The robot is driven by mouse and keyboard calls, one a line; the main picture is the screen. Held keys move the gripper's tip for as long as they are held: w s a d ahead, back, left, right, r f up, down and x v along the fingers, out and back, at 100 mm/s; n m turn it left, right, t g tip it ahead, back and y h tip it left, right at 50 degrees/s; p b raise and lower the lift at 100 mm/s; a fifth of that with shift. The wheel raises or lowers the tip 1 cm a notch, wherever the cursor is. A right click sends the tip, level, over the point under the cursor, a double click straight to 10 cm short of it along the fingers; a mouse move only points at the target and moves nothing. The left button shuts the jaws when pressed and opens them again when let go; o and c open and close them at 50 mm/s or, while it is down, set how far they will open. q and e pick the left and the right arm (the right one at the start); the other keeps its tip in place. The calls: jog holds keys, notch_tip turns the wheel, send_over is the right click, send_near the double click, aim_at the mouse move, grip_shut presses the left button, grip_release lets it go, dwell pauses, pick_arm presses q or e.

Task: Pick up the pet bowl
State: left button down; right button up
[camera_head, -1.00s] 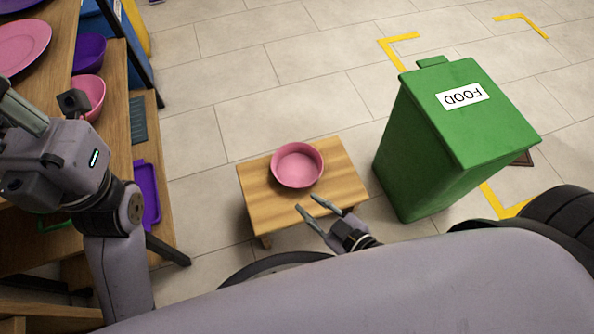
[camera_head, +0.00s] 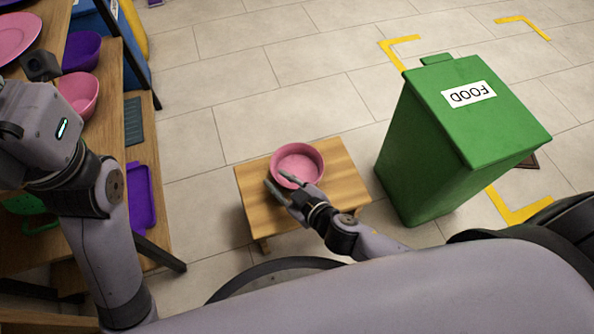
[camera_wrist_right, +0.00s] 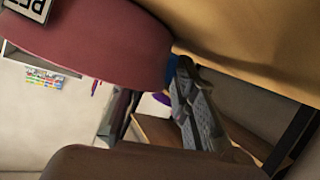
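The pet bowl (camera_head: 298,160) is pink and round. It stands upright on a small wooden table in the head view. Its side fills the upper left of the right wrist view (camera_wrist_right: 100,45), with part of a white lettered label. My right gripper (camera_head: 279,181) is open at the bowl's near left edge. One finger reaches over the near rim and the other is outside, low by the table. The fingers look apart; whether either touches the bowl I cannot tell. In the wrist view one grey finger (camera_wrist_right: 200,115) shows below the bowl. My left arm is at the left edge; its fingers are out of frame.
The small table (camera_head: 335,175) is otherwise bare. A green FOOD bin (camera_head: 430,150) stands just right of it. A wooden shelf unit (camera_head: 112,75) with pink and purple dishes is at the left, near my left arm. Tiled floor behind the table is free.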

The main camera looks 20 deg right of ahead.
jog(key=shift+w, duration=0.1)
grip_shut()
dwell(0.7)
